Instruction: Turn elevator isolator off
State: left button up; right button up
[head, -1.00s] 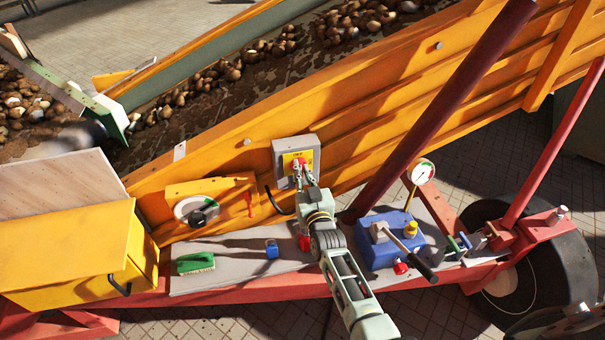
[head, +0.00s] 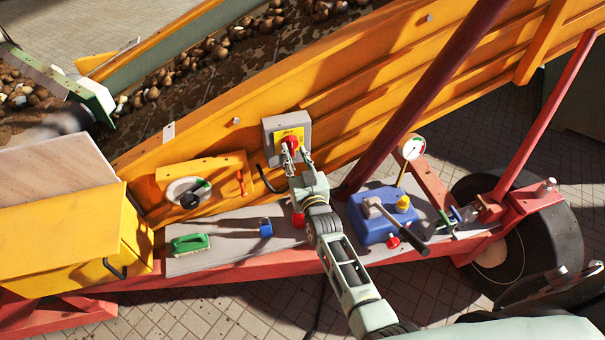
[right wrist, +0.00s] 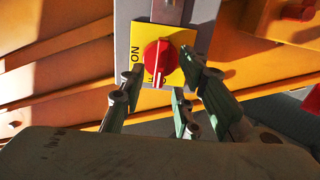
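The elevator isolator is a grey box (head: 304,123) with a yellow plate and a red rotary knob (head: 290,142), mounted on the orange side wall. In the right wrist view the red knob (right wrist: 157,56) sits on the yellow plate (right wrist: 142,43), with "ON" printed at its left and other lettering partly hidden below it. My right gripper (head: 297,157) is at the front of the box. In the right wrist view its fingers (right wrist: 160,72) are spread on both sides of the knob; whether they touch it is unclear. My left gripper is not in view.
A blue unit (head: 375,225) with a black-ended lever stands right of my right arm. A pressure gauge (head: 412,148) and a dark red post (head: 430,95) are nearby. A green brush (head: 190,244) and blue block (head: 265,228) lie on the grey shelf. A yellow box (head: 60,235) is at left.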

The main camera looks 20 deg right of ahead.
jog(key=s, duration=1)
jog(key=shift+a, duration=0.2)
jog(key=s+a+f+n+g+y+b, duration=0.1)
jog(key=s+f+g, duration=0.5)
jog(key=f, duration=1)
jog(key=s+a+f+n+g+y+b, duration=0.1)
jog(key=s+a+f+g, duration=0.1)
jog(key=s+f, duration=1)
jog(key=s+d+f+g, duration=0.2)
jog(key=s+f+g, duration=0.1)
jog(key=s+f, duration=0.4)
jog(key=s+d+f+g+b, duration=0.1)
jog(key=s+d+f+g, duration=0.2)
jog(key=s+f, duration=0.4)
jog(key=s+d+f+g+h+b, duration=0.1)
jog(key=s+f, duration=0.6)
jog(key=s, duration=0.9)
jog(key=shift+s+d+f+n+g, duration=0.25)
jog(key=shift+d+n+g, duration=0.15)
jog(key=shift+d+g, duration=0.55)
